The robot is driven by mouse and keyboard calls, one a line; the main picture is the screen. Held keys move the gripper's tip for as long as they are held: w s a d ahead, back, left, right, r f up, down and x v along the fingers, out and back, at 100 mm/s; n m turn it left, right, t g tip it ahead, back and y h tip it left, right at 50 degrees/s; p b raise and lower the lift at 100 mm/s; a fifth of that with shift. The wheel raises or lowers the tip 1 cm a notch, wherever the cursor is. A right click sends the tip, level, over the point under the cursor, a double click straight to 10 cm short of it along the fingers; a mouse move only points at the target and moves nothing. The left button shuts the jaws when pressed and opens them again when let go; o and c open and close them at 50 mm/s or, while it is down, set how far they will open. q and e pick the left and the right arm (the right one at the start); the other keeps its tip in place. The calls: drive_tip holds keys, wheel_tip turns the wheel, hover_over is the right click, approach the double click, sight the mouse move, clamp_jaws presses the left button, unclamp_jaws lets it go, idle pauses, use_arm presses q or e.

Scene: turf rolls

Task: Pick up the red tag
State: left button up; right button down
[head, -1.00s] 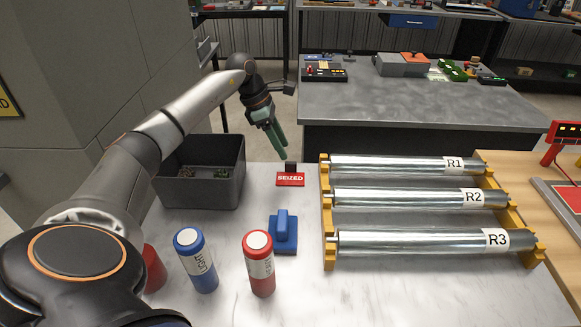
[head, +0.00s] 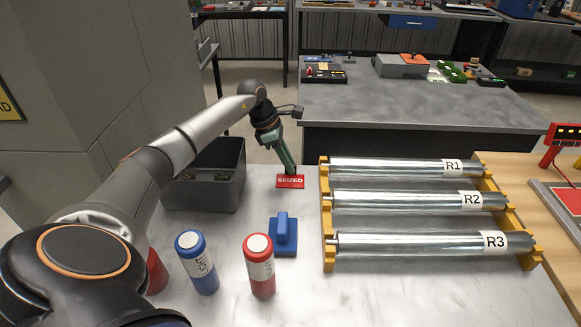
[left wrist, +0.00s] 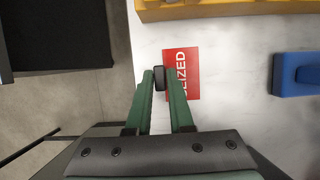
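The red tag (head: 290,182), marked SEIZED in white, lies flat on the pale marble-look table between the grey bin and the roll rack. It also shows in the left wrist view (left wrist: 184,72). A small black knob (left wrist: 159,78) stands at the tag's edge. The tag appears to rest on the table. My right gripper is not in view.
A dark grey bin (head: 237,190) stands left of the tag. A yellow rack (head: 328,215) with silver rolls R1, R2 and R3 is at right. A blue handled block (head: 284,236), a blue can (head: 205,278) and a red can (head: 261,270) stand nearer me.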

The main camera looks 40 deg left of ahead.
use_arm(q)
clamp_jaws()
drive_tip(key=shift+r, duration=0.1)
